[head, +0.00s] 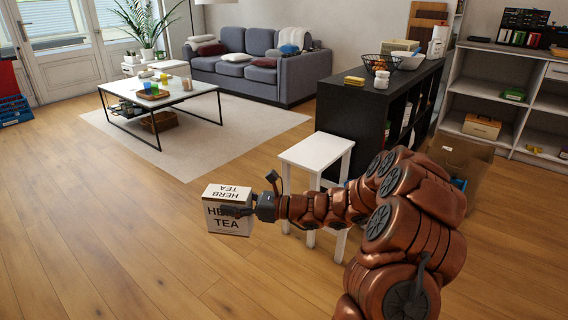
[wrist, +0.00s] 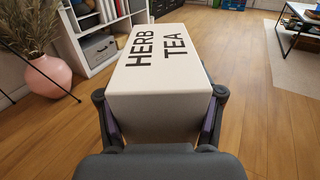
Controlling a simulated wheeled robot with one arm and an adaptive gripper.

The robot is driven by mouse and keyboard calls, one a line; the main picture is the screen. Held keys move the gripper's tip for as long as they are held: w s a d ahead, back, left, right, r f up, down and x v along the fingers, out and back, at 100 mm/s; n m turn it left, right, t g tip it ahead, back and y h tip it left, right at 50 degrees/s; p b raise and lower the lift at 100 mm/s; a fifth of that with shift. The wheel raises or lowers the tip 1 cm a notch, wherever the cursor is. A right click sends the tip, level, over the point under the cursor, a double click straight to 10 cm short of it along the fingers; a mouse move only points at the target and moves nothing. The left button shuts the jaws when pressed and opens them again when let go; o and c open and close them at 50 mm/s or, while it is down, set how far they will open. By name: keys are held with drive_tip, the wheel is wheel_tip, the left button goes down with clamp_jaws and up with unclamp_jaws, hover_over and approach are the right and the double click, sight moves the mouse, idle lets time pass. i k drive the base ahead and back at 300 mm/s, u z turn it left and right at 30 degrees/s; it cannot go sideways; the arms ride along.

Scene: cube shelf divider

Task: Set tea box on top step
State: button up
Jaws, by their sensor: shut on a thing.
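The tea box (head: 228,212) is a white carton with HERB TEA in black letters on its top and side. My gripper (head: 250,208) is shut on it and holds it out over the wooden floor. In the wrist view the tea box (wrist: 158,85) sits between both fingers of my gripper (wrist: 158,118). A white step stool (head: 317,152) stands beside the dark shelf, to the right of the box and partly behind my arm.
A dark cube shelf (head: 362,105) carries bowls, a jar and boxes on top. A coffee table (head: 205,88) and a sofa (head: 258,70) stand farther back on a rug. A cardboard box (head: 470,158) stands at the right. Open floor lies to the left.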

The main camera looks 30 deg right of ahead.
sight(308, 154)
drive_tip(key=u, duration=0.85)
drive_tip(key=i, duration=1.45)
drive_tip(key=z, duration=0.4)
drive_tip(key=i, duration=1.25)
drive_tip(key=z, duration=1.75)
drive_tip(key=i, duration=0.8)
drive_tip(key=z, duration=0.7)
